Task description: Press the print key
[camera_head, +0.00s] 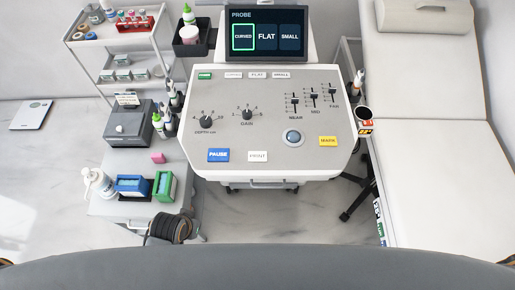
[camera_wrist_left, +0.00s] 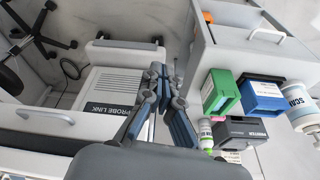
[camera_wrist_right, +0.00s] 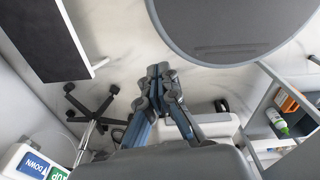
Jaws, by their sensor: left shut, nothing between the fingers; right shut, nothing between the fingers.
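The console (camera_head: 270,120) stands in the middle of the head view. Its front row has a blue PAUSE key (camera_head: 218,155), a white key (camera_head: 257,156) with lettering too small to read surely, and a yellow MARK key (camera_head: 328,141). A small green key (camera_head: 205,76) sits at its upper left. I cannot make out which key reads print. A dark printer (camera_head: 128,124) stands on the left cart; it also shows in the left wrist view (camera_wrist_left: 240,133). My left gripper (camera_wrist_left: 155,73) and right gripper (camera_wrist_right: 159,70) are shut and empty, away from the keys, outside the head view.
The screen (camera_head: 266,34) shows CURVED outlined in green. The left cart (camera_head: 118,208) carries bottles and blue and green boxes. A shelf trolley (camera_head: 120,40) stands behind it. An exam couch (camera_head: 440,150) is at the right. A cup holder (camera_head: 364,118) juts from the console's right edge.

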